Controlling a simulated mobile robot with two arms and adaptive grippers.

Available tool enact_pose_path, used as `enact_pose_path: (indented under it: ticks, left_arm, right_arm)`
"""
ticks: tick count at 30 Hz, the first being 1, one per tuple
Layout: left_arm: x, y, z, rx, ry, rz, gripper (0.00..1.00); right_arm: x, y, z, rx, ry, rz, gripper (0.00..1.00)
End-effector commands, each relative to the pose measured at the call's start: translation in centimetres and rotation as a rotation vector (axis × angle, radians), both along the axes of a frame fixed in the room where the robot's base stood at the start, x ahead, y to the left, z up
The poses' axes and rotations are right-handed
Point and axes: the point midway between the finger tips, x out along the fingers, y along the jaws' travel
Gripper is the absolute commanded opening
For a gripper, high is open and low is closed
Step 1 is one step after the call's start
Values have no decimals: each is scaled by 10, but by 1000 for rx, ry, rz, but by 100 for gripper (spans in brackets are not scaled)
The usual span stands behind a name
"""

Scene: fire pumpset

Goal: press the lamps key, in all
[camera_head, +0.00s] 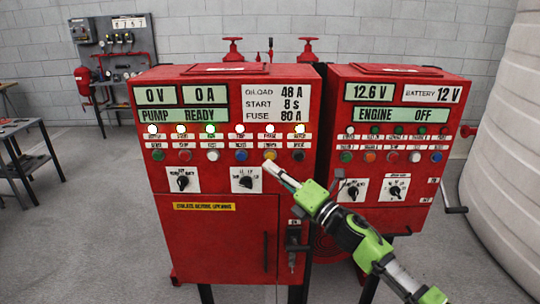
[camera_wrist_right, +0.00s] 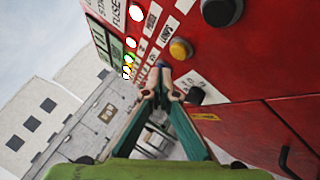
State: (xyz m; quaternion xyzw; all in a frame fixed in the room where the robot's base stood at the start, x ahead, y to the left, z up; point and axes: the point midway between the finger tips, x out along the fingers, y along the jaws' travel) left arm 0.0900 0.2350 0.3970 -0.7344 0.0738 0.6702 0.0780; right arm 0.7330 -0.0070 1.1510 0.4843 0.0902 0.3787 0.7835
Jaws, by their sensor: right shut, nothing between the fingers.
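The lamps key is a yellow round button (camera_head: 269,154) in the lower row of the left red cabinet. In the right wrist view the yellow button (camera_wrist_right: 180,48) sits beside a white label that appears to read LAMPS. My right gripper (camera_head: 268,166) is shut and empty, with its tips just below the yellow button in the head view. In the wrist view the gripper (camera_wrist_right: 162,94) points at the panel, and the yellow button lies beyond and right of the tips. I cannot tell a touch; the button seems apart. My left gripper is not in view.
A blue button (camera_head: 241,155) and a black button (camera_head: 298,155) flank the yellow one. A rotary switch (camera_head: 245,180) is below. Lamps above the row are lit, including a green one (camera_head: 210,128). The right red cabinet (camera_head: 330,110) stands close beside.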

Motion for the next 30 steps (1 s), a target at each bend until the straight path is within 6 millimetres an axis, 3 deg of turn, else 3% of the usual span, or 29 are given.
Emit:
enact_pose_path:
  ticks: [10,30]
  left_arm:
    - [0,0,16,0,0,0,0]
    - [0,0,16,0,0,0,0]
  right_arm:
    - [-31,0,2,0,0,0,0]
    - [-34,0,0,3,3,-1,0]
